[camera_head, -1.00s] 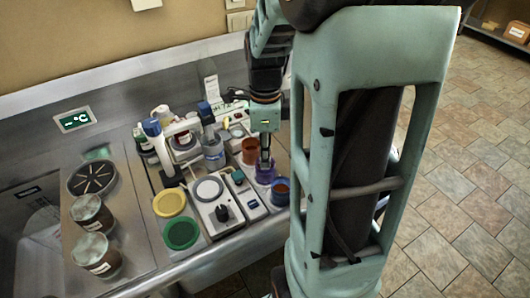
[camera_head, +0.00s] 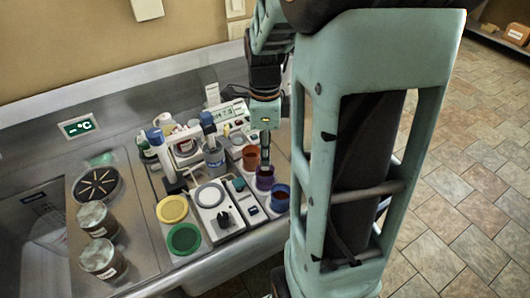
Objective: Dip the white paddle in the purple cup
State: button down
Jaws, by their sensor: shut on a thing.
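The purple cup (camera_head: 264,183) stands between an orange-brown cup (camera_head: 251,161) and a blue cup (camera_head: 280,200), on the right of the work surface. My gripper (camera_head: 265,164) points down directly above the purple cup, its fingertips close to the rim. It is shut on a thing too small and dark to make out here. I cannot clearly see the white paddle; whether any of it is inside the cup is hidden.
A white device with a round plate (camera_head: 209,195) is left of the cups. A yellow lid (camera_head: 172,209) and green lid (camera_head: 184,239) lie near the front edge. Bottles crowd behind. Two buckets (camera_head: 97,219) stand at left.

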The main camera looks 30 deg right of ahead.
jog(key=shift+r+p, duration=1.55)
jog(key=shift+r, duration=0.7)
jog(key=shift+w, duration=0.1)
